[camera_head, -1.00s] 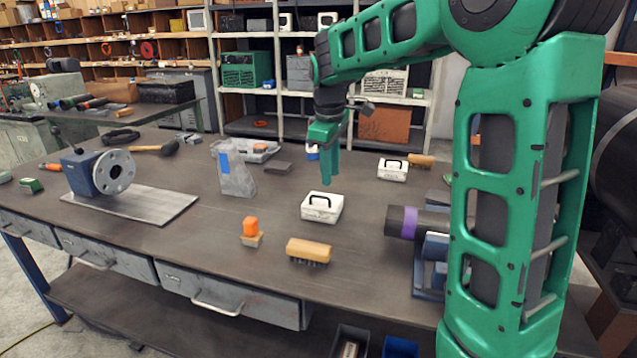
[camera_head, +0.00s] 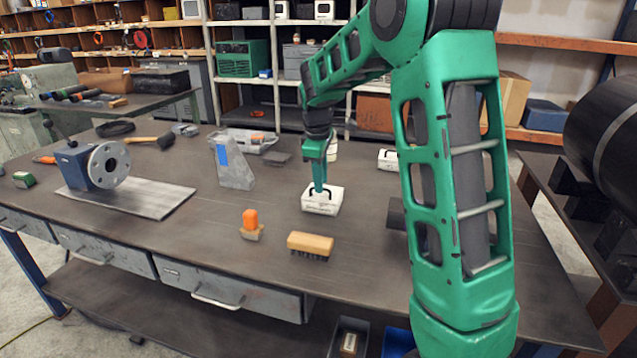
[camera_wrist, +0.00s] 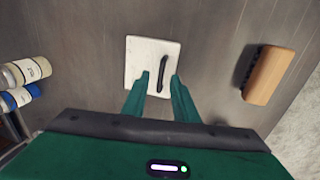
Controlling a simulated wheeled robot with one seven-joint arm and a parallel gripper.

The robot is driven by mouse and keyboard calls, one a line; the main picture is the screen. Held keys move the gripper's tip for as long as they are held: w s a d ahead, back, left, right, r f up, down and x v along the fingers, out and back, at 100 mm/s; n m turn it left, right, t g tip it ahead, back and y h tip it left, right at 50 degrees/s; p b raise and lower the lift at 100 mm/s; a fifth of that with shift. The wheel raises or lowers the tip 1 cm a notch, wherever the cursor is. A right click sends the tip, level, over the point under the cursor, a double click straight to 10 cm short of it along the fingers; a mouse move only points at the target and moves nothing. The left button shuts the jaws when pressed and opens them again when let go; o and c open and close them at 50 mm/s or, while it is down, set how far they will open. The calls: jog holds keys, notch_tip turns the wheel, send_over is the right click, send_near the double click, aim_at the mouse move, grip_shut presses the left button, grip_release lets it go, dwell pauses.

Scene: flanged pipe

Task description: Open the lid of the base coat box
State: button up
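A white box (camera_head: 323,203) with a black handle on its lid stands on the workbench. Its label is too small to read. In the wrist view the box (camera_wrist: 134,65) lies below my gripper, its lid shut. My gripper (camera_head: 319,188) is down at the top of this box. In the wrist view my gripper (camera_wrist: 160,76) is open, with one finger on each side of the handle (camera_wrist: 162,66) and gaps visible beside it. A second white box (camera_head: 388,160) stands farther back to the right, partly hidden by my arm.
A grey angled block (camera_head: 232,165) stands to the left. In the wrist view, two bottles (camera_wrist: 24,71) lie at the left.

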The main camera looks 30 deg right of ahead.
jog(key=shift+f, duration=0.45)
grip_shut()
jog(key=shift+d, duration=0.1)
dwell(1.1)
